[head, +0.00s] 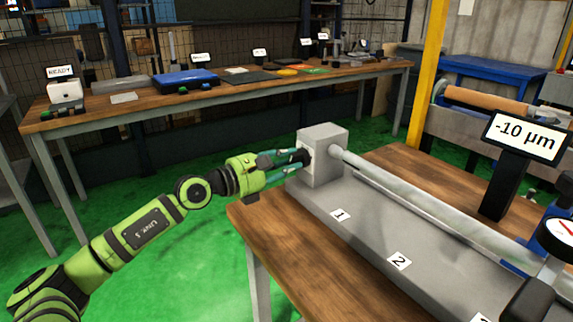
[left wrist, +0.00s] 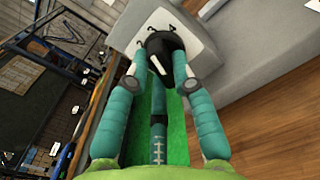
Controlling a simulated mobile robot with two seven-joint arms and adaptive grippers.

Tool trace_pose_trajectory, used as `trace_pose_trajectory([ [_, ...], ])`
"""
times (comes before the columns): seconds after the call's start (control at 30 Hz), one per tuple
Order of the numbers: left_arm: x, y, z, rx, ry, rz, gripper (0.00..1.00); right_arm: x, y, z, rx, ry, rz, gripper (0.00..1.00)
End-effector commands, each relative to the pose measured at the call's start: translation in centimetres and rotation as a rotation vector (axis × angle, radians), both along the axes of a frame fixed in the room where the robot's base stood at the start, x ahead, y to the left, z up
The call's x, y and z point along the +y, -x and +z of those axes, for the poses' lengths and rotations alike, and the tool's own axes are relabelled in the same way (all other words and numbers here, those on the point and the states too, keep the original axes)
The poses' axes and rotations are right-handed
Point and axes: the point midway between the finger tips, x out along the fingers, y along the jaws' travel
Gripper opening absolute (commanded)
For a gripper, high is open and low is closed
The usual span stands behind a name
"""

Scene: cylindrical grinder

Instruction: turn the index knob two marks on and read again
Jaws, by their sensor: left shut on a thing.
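The index knob (left wrist: 162,55) is black with a white pointer line, on the end face of the grey headstock block (head: 323,160). The fingertips (left wrist: 162,75) sit on both sides of the knob in the left wrist view. The readout (head: 527,134) at the right shows -10 µm. A dial gauge (head: 562,236) with a red needle is cut by the right edge. My right gripper is not in view.
A grey bar (head: 430,202) runs from the headstock along the machine bed (head: 345,205), which carries number labels 1 and 2. The wooden table (head: 300,255) is bare in front. A back bench (head: 140,108) holds a white READY box (head: 66,95) and a blue case (head: 186,78).

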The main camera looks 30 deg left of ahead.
Motion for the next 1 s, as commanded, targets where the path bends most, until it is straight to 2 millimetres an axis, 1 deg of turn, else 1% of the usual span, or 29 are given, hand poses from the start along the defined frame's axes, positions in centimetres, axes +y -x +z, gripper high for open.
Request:
trace_pose_trajectory([
  [0.4, -0.01, 0.01, 0.04, -0.003, -0.006, 0.0, 0.0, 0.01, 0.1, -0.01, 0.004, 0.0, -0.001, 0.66],
  [0.43, -0.01, 0.0, 0.04, -0.002, -0.006, 0.0, 0.33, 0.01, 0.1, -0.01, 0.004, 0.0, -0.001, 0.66],
  [0.47, -0.01, 0.0, 0.04, -0.002, -0.006, 0.0, 0.45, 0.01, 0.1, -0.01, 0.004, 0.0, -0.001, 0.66],
  [0.5, -0.01, 0.0, 0.04, -0.002, -0.006, 0.0, 0.49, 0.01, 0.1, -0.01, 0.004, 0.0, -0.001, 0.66],
  [0.83, 0.02, 0.06, 0.01, -0.002, -0.005, 0.0, 0.49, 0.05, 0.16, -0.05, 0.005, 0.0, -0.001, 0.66],
  [1.0, 0.35, 0.8, -0.11, 0.0, -0.004, 0.001, 0.49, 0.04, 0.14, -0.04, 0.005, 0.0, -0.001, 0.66],
])
